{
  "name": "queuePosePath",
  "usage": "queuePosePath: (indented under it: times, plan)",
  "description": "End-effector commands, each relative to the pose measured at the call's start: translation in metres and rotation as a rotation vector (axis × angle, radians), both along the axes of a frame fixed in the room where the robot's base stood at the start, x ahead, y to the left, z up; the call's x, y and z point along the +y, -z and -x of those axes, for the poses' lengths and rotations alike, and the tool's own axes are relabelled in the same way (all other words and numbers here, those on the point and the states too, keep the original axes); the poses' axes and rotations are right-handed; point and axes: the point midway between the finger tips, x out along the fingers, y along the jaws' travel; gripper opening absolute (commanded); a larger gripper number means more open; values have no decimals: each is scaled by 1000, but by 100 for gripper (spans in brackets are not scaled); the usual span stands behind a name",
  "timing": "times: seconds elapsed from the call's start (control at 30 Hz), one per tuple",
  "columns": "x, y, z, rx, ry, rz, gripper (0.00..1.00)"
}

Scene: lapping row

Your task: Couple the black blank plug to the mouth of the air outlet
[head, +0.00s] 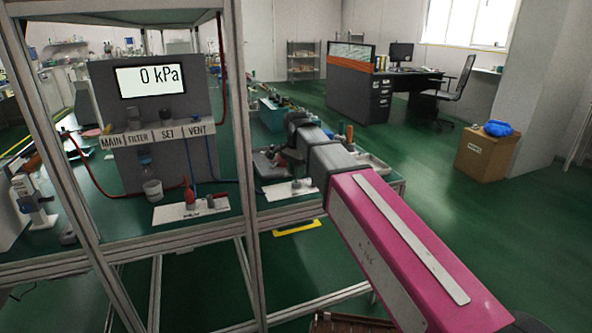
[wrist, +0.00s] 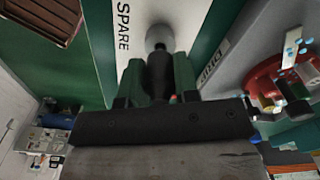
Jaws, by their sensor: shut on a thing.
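My gripper (wrist: 160,62) is shut on a dark piece, which looks like the black blank plug (wrist: 160,78), between its green fingers in the wrist view. I cannot tell whether plug and fitting touch, or whether this fitting is the air outlet. In the head view my gripper (head: 272,160) is at the bench, left of my pink arm; the held plug cannot be made out there. A small grey piece (head: 298,185) stands on a white plate below it.
A grey panel (head: 190,95) reads 0 kPa, with MAIN, FILTER, SET and VENT labels. Another white plate (head: 165,213) holds red and grey pieces. A metal frame post (head: 240,150) stands left of my gripper. Red and blue hoses run nearby.

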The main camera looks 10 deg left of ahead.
Motion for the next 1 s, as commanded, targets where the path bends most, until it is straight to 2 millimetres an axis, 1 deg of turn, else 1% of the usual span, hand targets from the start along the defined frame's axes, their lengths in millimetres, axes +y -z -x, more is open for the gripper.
queuePosePath:
  times: [0.97, 1.0]
  plan:
    - [0, 21, 0, 0, 0, 0, 4]
    - [0, 21, 0, 0, 0, 0, 39]
